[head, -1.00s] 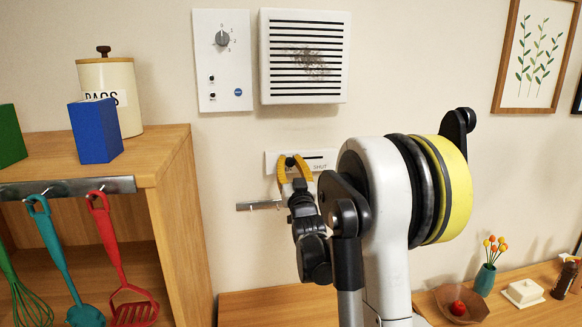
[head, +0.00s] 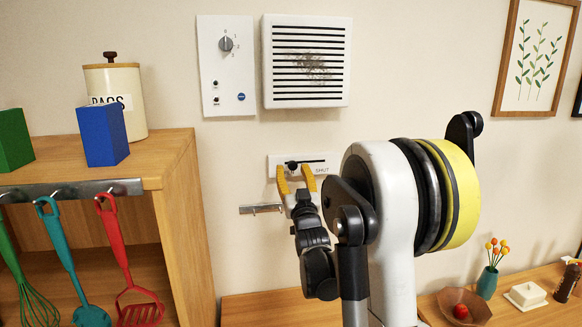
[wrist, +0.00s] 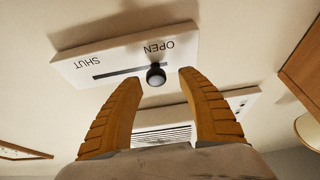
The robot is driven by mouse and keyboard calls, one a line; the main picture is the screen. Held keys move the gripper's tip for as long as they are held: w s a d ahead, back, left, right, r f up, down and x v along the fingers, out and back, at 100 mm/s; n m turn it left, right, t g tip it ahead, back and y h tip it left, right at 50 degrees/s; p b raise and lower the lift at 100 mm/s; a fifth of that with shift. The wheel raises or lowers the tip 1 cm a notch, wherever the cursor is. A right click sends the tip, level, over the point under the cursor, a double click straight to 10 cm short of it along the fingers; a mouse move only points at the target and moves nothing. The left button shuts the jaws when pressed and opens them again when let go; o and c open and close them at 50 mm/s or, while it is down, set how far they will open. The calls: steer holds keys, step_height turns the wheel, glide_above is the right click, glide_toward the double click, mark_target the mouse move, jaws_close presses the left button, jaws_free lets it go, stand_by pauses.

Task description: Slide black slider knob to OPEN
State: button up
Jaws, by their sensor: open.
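The black slider knob (wrist: 156,76) sits at the OPEN end of its slot, under the word OPEN in the wrist view. The white slider plate (wrist: 90,62) has SHUT at the other end, and most of the slot toward SHUT is bare. In the head view the knob (head: 292,166) is at the left of the plate (head: 275,160). My gripper (head: 295,172) is open, its yellow fingers just below and in front of the knob. In the wrist view my gripper (wrist: 160,73) has one finger on each side of the knob, with gaps and nothing held.
A dial panel (head: 211,80) and a slatted vent (head: 268,60) are on the wall above. A small hook rail (head: 248,209) is just below the plate. A wooden shelf (head: 176,165) with hanging utensils stands at the left.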

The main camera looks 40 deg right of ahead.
steer(key=v, duration=0.9)
steer(key=shift+s, duration=0.25)
steer(key=shift+a+f, duration=0.1)
steer(key=s+a+f+n+g+y+b, duration=0.35)
steer(key=a+f+g+y+b, duration=0.45)
steer(key=a+f, duration=0.8)
steer(key=s+a+f+n+g+y+b, duration=0.1)
steer(key=s+a+f+g+b, duration=0.1)
steer(key=s+a+f, duration=0.4)
steer(key=s+a+f+g+b, duration=0.3)
steer(key=s+a+f, duration=0.3)
steer(key=s, duration=0.6)
steer(key=shift+s+a+f+n+y+b, duration=0.15)
steer(key=shift+a+f+n+y+b, duration=0.2)
steer(key=shift+b, duration=0.35)
steer(key=shift+f, duration=0.1)
stand_by(0.5)
